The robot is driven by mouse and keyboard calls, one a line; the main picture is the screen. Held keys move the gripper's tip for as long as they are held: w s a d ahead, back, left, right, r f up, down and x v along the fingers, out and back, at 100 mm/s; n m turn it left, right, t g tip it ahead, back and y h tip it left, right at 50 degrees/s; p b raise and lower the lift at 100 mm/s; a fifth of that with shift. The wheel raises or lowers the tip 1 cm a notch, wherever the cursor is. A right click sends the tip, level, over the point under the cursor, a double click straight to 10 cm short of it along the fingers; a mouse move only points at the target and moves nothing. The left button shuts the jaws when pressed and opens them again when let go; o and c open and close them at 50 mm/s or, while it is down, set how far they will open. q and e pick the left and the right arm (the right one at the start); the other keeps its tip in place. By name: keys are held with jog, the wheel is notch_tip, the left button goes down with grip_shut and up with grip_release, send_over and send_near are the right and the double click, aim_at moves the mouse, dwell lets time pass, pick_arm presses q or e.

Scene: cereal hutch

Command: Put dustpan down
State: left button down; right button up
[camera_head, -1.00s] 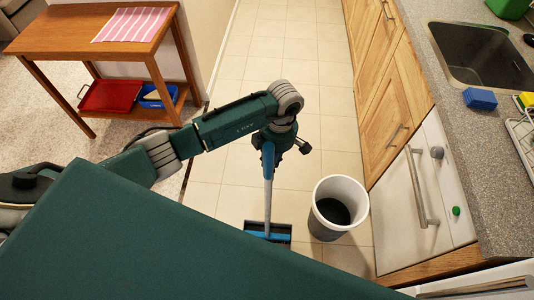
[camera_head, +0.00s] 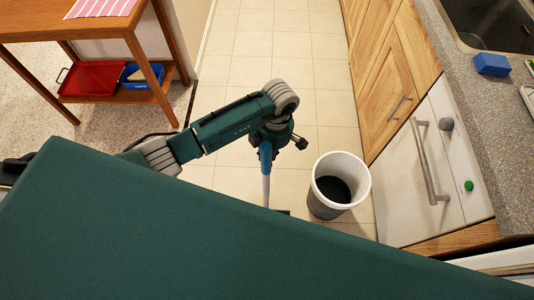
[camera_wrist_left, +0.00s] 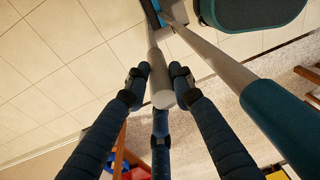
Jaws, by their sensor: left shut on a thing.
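The dustpan has a long grey handle (camera_head: 266,190) that hangs below my left gripper (camera_head: 266,155) over the tiled floor, left of the bin. Its pan is almost wholly hidden behind my own body in the head view; only a dark corner (camera_head: 285,212) shows. In the left wrist view, my left gripper (camera_wrist_left: 160,82) has its dark blue fingers closed around the top end of the grey handle (camera_wrist_left: 155,62). The handle runs up to a blue part of the pan (camera_wrist_left: 153,13). I cannot tell whether the pan touches the floor. My right gripper is not in view.
A white bin (camera_head: 338,186) stands close to the right of the handle. Wooden cabinets and a white dishwasher (camera_head: 410,180) line the right. A wooden table (camera_head: 60,28) with a red tray (camera_head: 93,78) on its shelf is at the left. Tiles beyond are clear.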

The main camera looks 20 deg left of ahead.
pick_arm(q)
jog(key=shift+d, duration=0.15)
jog(key=c, duration=1.5)
grip_release()
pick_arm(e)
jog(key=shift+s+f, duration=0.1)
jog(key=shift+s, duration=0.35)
pick_arm(q)
jog(key=shift+s, duration=0.1)
jog(key=r, duration=0.4)
jog(key=w+r+b, duration=0.1)
jog(key=r, duration=0.7)
jog(key=shift+w+d, duration=0.15)
jog(key=shift+d, duration=0.2)
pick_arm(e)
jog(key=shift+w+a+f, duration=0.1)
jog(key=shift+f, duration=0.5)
